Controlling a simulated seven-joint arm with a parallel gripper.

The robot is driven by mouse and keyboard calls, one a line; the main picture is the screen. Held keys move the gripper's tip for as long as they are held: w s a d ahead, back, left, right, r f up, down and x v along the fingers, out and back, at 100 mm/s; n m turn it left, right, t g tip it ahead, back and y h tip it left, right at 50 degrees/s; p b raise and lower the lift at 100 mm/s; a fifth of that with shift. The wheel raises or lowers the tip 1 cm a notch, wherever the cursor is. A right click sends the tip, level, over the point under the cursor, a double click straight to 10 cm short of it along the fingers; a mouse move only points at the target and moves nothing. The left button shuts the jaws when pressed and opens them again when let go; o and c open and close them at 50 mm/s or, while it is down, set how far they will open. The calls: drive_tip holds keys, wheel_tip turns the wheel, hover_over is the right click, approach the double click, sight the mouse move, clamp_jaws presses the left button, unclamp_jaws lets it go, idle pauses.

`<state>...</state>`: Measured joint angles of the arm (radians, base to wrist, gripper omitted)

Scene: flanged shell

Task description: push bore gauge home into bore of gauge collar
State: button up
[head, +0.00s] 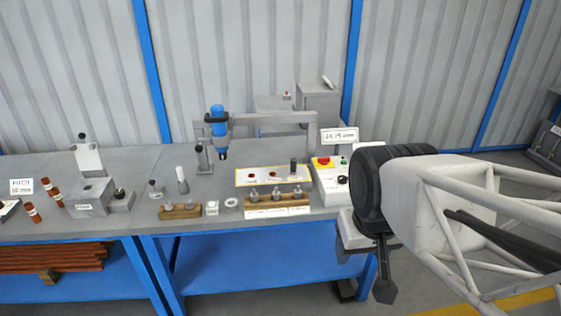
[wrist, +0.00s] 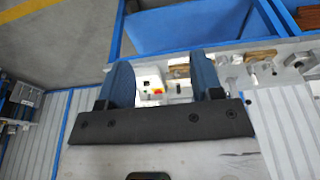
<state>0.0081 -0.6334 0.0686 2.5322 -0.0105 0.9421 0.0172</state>
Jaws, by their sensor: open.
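I cannot tell for certain which piece is the bore gauge or which is the gauge collar. In the head view a pale ring (head: 231,202) lies on the bench, and it may be the collar. Several small grey knobbed pieces stand in a wooden rack (head: 275,200) to its right, and the gauge may be among them. My gripper (head: 384,287) is off the bench's right front, well apart from these pieces. In the wrist view my gripper (wrist: 162,66) has its two blue fingers wide apart with nothing held between them.
A control box (head: 329,172) with red and green buttons stands at the bench's right end. A blue-bodied device (head: 217,125) stands behind the racks. A second wooden rack (head: 180,210) and a grey block (head: 91,197) stand left. The floor beside the bench is clear.

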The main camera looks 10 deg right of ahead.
drive_tip(key=shift+w, duration=0.1)
idle(0.7)
drive_tip(key=w+r+n, duration=0.2)
drive_tip(key=w, duration=0.7)
drive_tip(key=w+r+n, duration=0.2)
drive_tip(key=w+n, duration=0.1)
drive_tip(key=w, duration=0.6)
drive_tip(key=n+g, duration=0.3)
drive_tip(key=n, duration=1.1)
hover_over(294, 159)
drive_tip(key=f, duration=2.2)
drive_tip(key=shift+s+f, duration=0.3)
drive_tip(key=shift+f, duration=0.1)
drive_tip(key=shift+w+f, duration=0.3)
drive_tip(key=shift+f, duration=0.05)
drive_tip(key=shift+f, duration=1.25)
